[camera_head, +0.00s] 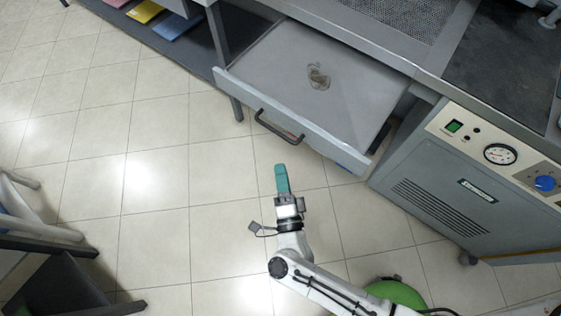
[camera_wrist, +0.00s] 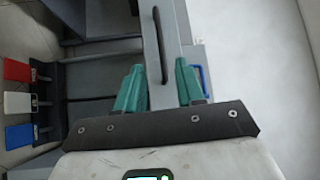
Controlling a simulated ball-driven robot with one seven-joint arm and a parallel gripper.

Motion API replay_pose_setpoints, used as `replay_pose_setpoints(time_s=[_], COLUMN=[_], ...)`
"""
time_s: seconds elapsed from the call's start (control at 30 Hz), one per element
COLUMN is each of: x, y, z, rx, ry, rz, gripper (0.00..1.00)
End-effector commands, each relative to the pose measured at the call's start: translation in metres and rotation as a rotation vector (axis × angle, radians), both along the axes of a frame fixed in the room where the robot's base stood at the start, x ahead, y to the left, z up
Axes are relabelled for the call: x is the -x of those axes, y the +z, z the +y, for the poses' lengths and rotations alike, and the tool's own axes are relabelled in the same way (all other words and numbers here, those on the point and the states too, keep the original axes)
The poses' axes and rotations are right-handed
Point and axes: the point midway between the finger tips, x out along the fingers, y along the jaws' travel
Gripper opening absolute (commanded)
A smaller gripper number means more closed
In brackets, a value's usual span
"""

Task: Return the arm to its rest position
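My gripper (camera_head: 282,178) has teal fingers and is at the end of my arm, over the tiled floor just in front of the pulled-out drawer. In the wrist view my gripper (camera_wrist: 158,72) shows two teal fingers spread apart, with nothing held between them. The grey drawer (camera_head: 268,60) has a dark bar handle (camera_head: 277,128) on its front. The fingertips look apart from the handle in the head view. In the wrist view the handle (camera_wrist: 160,45) appears beyond the gap between the fingers.
A small brownish patch or item (camera_head: 318,76) lies in the drawer. A grey machine (camera_head: 470,190) with a gauge stands at right. Pink, yellow and blue items (camera_head: 175,26) lie on a low shelf at upper left. A dark chair-like object (camera_head: 65,285) is at lower left. Tiled floor (camera_head: 150,190) is clear.

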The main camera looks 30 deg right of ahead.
Motion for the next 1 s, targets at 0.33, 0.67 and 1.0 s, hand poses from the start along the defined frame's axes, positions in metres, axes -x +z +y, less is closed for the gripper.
replay_pose_setpoints(time_s=[0.33, 0.67, 1.0], x=[0.000, -0.008, -0.053], y=[0.000, 0.006, 0.037], z=[0.000, 0.005, 0.052], rx=[0.000, 0.017, 0.281], ry=[0.000, 0.045, 0.473], rz=[0.000, 0.006, 0.138], gripper=[0.38, 0.38, 0.38])
